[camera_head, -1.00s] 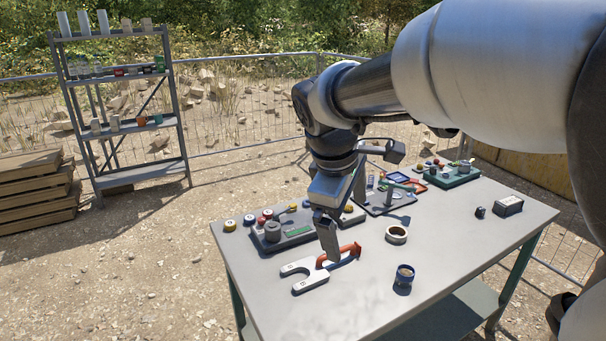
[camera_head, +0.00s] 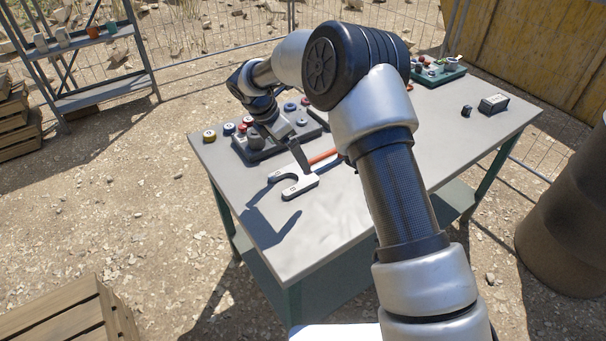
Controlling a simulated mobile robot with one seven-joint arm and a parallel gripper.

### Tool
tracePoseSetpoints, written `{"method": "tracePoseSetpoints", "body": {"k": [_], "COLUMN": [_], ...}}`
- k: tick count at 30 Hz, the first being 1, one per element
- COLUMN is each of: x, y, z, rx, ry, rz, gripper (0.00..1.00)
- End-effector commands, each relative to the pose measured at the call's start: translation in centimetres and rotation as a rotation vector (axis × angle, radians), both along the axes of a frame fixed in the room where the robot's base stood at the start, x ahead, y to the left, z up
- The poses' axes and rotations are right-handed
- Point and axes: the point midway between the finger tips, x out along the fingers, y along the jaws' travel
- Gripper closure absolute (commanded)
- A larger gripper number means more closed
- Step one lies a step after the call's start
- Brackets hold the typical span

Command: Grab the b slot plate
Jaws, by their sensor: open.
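A pale, fork-shaped slot plate (camera_head: 301,187) with a dark mark on one prong and an orange-red handle (camera_head: 323,157) lies at the left part of the grey table. The mark is too small to read. My gripper (camera_head: 305,168) is over the junction of the plate and its handle, pointing down, with its dark finger hiding part of it. I cannot tell whether the fingers touch the plate. The gripper is open.
A dark tray (camera_head: 249,150) with several knobs stands just behind the plate. A green tray (camera_head: 437,76) and a small black box (camera_head: 493,103) are at the far right. My arm hides the table's middle. The table's front left is clear.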

Motion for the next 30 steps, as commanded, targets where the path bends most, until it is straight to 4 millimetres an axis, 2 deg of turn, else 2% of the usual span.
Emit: {"method": "tracePoseSetpoints", "body": {"k": [1,6,14,21,25,30], "x": [0.2,0.9,1.3,2.2,2.5,2.5], "y": [-0.5,-1.3,-1.9,-2.8,-3.1,-3.2], "z": [-1.2,-3.9,-5.7,-9.0,-9.9,-9.9], "rx": [0.0,0.0,0.001,0.001,0.0,0.001], "ry": [0.004,0.002,0.001,0.002,-0.001,-0.001], "rz": [-0.002,-0.002,-0.002,-0.003,-0.002,-0.001], "gripper": [0.0,0.0,0.0,0.0,0.0,0.0]}}
